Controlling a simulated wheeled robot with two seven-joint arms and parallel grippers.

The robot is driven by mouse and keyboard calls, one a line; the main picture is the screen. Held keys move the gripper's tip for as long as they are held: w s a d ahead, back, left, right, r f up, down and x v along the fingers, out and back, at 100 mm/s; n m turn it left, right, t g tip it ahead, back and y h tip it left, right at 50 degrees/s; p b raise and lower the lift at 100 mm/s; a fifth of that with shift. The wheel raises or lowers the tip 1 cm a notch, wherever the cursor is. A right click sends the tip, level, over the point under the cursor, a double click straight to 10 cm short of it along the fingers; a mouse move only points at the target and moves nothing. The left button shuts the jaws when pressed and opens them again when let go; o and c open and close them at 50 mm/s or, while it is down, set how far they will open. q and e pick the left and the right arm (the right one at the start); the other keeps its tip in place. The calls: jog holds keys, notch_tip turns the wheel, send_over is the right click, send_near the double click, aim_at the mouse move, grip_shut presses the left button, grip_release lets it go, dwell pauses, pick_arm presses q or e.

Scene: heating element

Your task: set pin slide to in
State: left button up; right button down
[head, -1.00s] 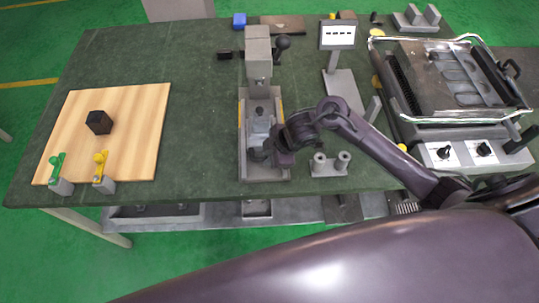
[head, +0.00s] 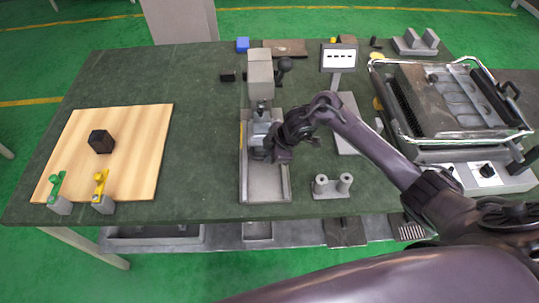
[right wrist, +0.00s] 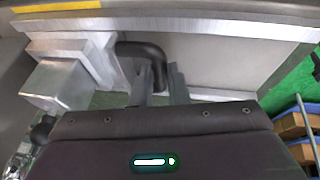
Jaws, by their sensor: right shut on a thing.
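The pin slide (head: 262,122) is a grey metal block on a long shallow grey base (head: 266,190), close under the upright press head (head: 260,75). Bare tray floor shows on the near side. My right gripper (head: 266,152) is at the near end of the slide. In the right wrist view, my right gripper (right wrist: 160,88) is shut on a dark curved handle (right wrist: 146,52), beside a light grey block (right wrist: 58,85). The handle's tip is hidden by the fingers. My left gripper is not in view.
A wooden board (head: 130,150) with a black block (head: 101,141) and green and yellow levers is at left. A two-post grey stand (head: 332,186) sits right of the base. A grill-like machine (head: 450,100) and a display stand (head: 338,58) are further right. The left-middle tabletop is clear.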

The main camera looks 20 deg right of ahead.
jog(key=c, duration=1.7)
grip_release()
jog(key=shift+w+d+r, duration=0.1)
jog(key=shift+w+r, duration=0.05)
jog(key=shift+w, duration=0.05)
jog(key=o, duration=0.3)
jog(key=shift+w, duration=0.1)
jog(key=v, duration=0.7)
jog(key=shift+r, duration=0.25)
jog(key=shift+s+d, duration=0.15)
jog(key=shift+s, duration=0.05)
